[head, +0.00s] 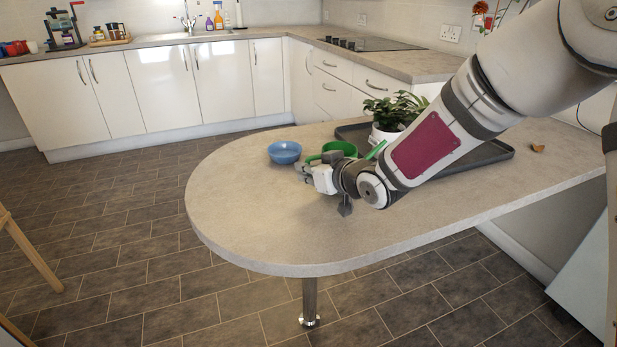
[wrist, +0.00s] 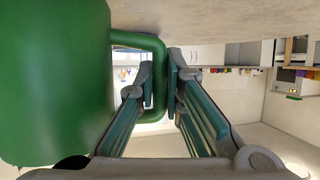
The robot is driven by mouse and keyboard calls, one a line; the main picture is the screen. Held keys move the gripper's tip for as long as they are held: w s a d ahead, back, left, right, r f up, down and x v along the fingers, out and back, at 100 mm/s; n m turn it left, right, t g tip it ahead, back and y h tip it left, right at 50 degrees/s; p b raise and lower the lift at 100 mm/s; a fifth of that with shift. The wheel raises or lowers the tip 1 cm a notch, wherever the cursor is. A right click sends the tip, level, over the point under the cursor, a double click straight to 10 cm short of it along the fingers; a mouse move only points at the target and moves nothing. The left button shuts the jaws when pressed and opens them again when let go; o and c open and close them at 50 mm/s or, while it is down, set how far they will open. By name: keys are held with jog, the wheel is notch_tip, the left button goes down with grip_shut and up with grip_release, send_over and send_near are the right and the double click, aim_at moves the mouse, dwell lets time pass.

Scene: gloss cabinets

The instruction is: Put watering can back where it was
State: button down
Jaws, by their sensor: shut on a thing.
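The green watering can (head: 340,147) is at the peninsula counter, partly hidden behind my gripper and arm. In the wrist view its big rounded green body (wrist: 50,80) fills the left side, and its looped handle (wrist: 158,60) passes between my fingers. My gripper (head: 311,172) is shut on the handle; its two fingers also show in the wrist view (wrist: 160,90). A green strip, apparently the spout (head: 376,150), shows just above my arm. I cannot tell whether the can's base touches the counter.
A blue bowl (head: 284,152) stands just left of the can. A dark tray (head: 490,154) lies behind my arm, with a potted plant (head: 398,110) at its left part. A small brown thing (head: 537,148) lies right of the tray. The counter's rounded left end (head: 235,200) is clear.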

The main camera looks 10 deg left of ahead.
jog(key=shift+f, duration=0.35)
jog(key=shift+f, duration=0.2)
jog(key=c, duration=1.7)
grip_release()
jog(key=shift+r, duration=0.15)
jog(key=p+v, duration=0.3)
jog(key=v, duration=0.9)
jog(key=shift+d, duration=0.1)
